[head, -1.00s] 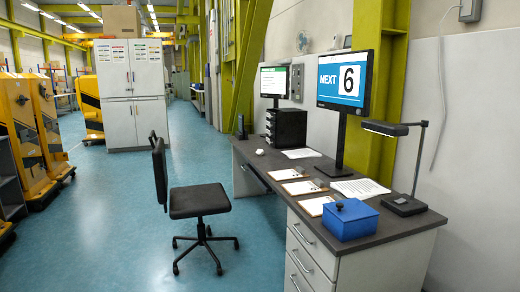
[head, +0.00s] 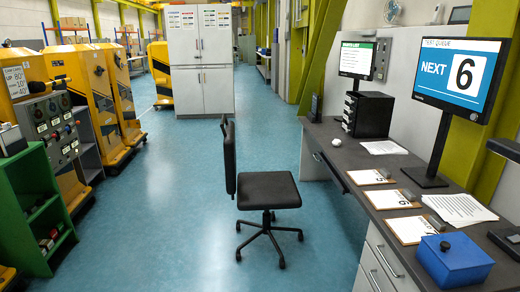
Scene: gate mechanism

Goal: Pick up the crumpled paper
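Neither of my grippers is in view.
A black office chair (head: 268,190) stands left of the desk. A blue box (head: 454,260) sits on the desk's near end. A green shelf (head: 36,205) and yellow machines (head: 90,80) line the left. White cabinets (head: 202,60) stand behind. The blue floor between is clear.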

